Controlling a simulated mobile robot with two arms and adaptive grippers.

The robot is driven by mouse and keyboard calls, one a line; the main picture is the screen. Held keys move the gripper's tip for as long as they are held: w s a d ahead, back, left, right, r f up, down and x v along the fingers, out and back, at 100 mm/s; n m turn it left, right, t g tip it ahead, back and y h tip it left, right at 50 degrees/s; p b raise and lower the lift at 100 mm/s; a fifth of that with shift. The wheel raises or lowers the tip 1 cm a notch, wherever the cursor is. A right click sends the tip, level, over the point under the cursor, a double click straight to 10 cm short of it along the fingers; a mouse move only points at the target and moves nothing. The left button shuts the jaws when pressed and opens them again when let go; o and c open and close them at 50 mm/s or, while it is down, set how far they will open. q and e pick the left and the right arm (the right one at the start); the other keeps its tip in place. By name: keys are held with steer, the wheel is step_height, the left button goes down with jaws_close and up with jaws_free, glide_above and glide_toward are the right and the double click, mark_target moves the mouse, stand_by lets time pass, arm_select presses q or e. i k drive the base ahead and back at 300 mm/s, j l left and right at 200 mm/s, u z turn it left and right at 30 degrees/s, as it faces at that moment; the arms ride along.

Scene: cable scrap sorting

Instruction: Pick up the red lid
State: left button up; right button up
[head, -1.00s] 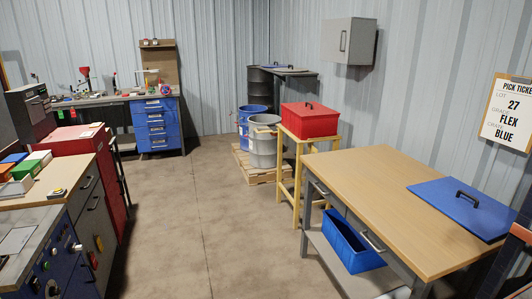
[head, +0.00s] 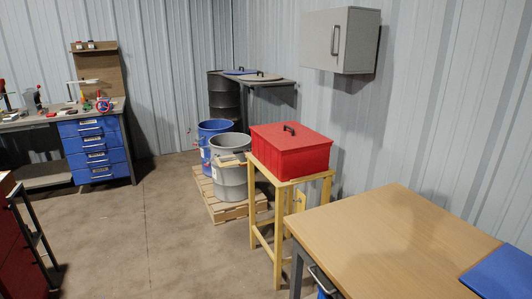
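The red lid (head: 291,136) lies flat on top of the red crate (head: 294,162). The crate stands on a yellow wooden stand (head: 284,187), right of the middle of the head view. Neither of my grippers is in the head view, and nothing touches the lid.
A wooden-topped table (head: 390,238) with a blue lid (head: 502,274) is at the lower right. A grey drum (head: 229,178) and a blue drum (head: 207,137) stand on a pallet (head: 235,208) left of the stand. A grey wall cabinet (head: 340,41) hangs behind. Open floor (head: 165,230) lies left.

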mark_target(285, 136)
steer(key=i+z, duration=0.15)
steer(key=i, duration=0.55)
steer(key=z, duration=0.25)
steer(key=i+j+z, duration=0.3)
steer(key=j+z, duration=0.3)
steer(key=i+j+z, duration=0.2)
steer(key=z, duration=0.15)
steer(key=j, duration=0.05)
